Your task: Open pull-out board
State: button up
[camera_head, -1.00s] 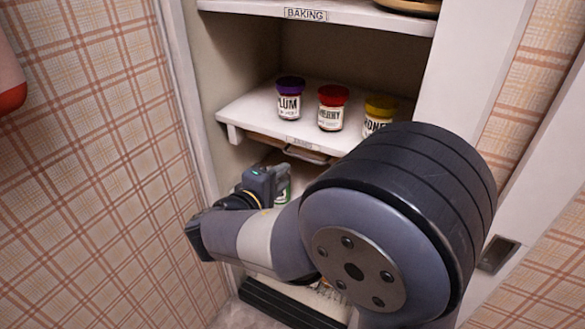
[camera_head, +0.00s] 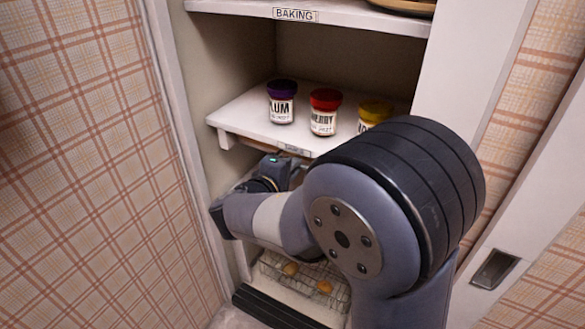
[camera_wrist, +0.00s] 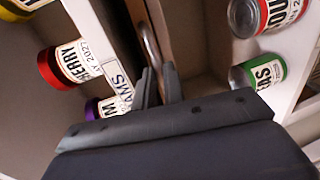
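The pull-out board (camera_wrist: 158,18) is a brown wooden panel directly under the shelf labelled JAMS. It shows in the head view as a thin brown edge (camera_head: 256,146) beneath the shelf, mostly hidden by my arm. A curved metal handle (camera_wrist: 149,42) is on the board's front. My gripper (camera_wrist: 158,72) is at the handle's near end, its two dark fingers close together with a narrow gap. The handle seems to run between the fingertips, but I cannot tell whether they press on it. In the head view my wrist hides the handle and fingers.
Plum (camera_head: 282,103), cherry (camera_head: 324,113) and yellow-lidded (camera_head: 373,114) jars stand on the jam shelf (camera_head: 240,118). A red can (camera_wrist: 268,14) and a green can (camera_wrist: 258,72) are below the board. A wire basket (camera_head: 325,284) sits lower. Cupboard sides flank the arm.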

grip_shut()
